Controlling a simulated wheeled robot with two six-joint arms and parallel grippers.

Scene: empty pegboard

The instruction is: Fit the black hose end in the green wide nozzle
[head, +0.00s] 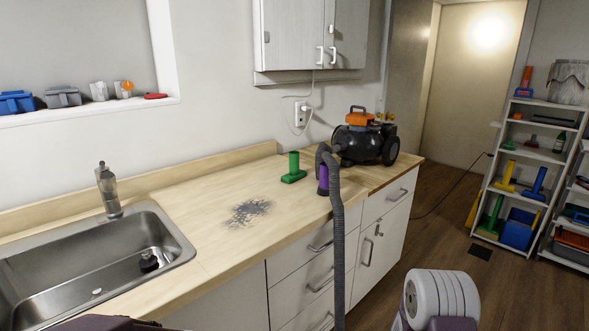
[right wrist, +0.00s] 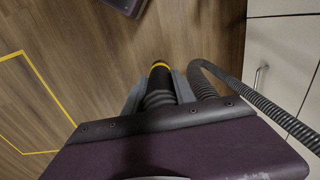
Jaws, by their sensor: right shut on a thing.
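The green wide nozzle (head: 293,170) stands on the wooden counter, with its tube upright and its wide foot flat. In the right wrist view, my right gripper (right wrist: 157,88) is shut on the black hose end (right wrist: 160,76), which has a yellow band near its tip. The hose end is held above the floor, in front of the cabinets and away from the nozzle. The grey ribbed hose (head: 338,230) comes over the counter edge and hangs down the cabinet front. It also curves beside my gripper in the right wrist view (right wrist: 245,100). My left gripper does not show.
A purple nozzle (head: 323,180) stands just right of the green one, close to the hose. The vacuum (head: 358,143) sits behind them. Dark debris (head: 247,212) lies on the counter left of the nozzles. A sink (head: 80,270) is at left, and shelves (head: 535,160) stand right.

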